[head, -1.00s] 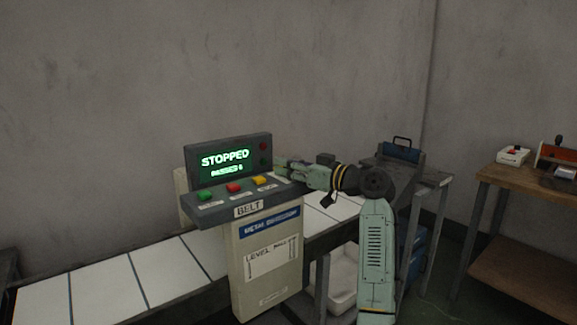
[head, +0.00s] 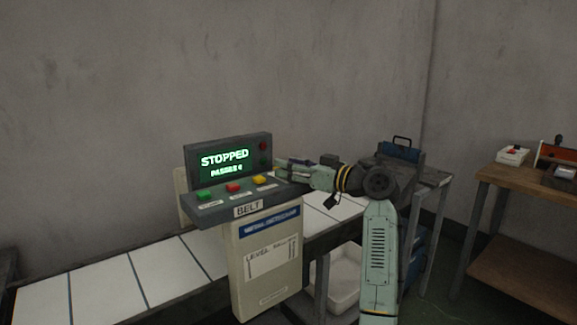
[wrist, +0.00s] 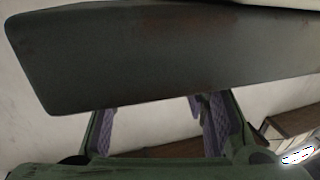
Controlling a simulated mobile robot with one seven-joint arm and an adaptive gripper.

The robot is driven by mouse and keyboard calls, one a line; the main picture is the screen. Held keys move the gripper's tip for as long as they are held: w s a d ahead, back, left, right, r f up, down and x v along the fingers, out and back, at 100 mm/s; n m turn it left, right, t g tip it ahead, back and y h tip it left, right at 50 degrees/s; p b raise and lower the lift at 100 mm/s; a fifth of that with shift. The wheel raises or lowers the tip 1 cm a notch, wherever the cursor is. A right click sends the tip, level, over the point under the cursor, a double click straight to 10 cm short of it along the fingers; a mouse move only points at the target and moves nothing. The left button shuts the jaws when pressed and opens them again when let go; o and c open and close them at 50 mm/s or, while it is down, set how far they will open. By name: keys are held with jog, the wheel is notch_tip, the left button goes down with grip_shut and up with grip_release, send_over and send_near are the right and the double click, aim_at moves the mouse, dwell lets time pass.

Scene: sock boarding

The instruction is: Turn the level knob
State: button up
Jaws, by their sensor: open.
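The level knob cannot be made out in either view. The grey control console (head: 232,204) has a lit green display (head: 225,162) reading STOPPED, and its pedestal carries a paper label (head: 270,258) starting with LEVEL. My gripper (head: 281,165) is at the right side of the console, near the edge of the display housing. In the wrist view my gripper (wrist: 158,106) is open, with purple finger pads apart and nothing visible between them. A dark console panel (wrist: 160,55) fills the upper part of that view and hides what lies behind it.
Green (head: 204,195), red (head: 233,188) and yellow (head: 259,180) buttons are on the console's sloped top. A white segmented belt (head: 110,277) runs behind the pedestal. A wooden table (head: 535,180) stands at the right. The wall is bare.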

jog(key=v, duration=1.1)
jog(key=shift+d, duration=0.1)
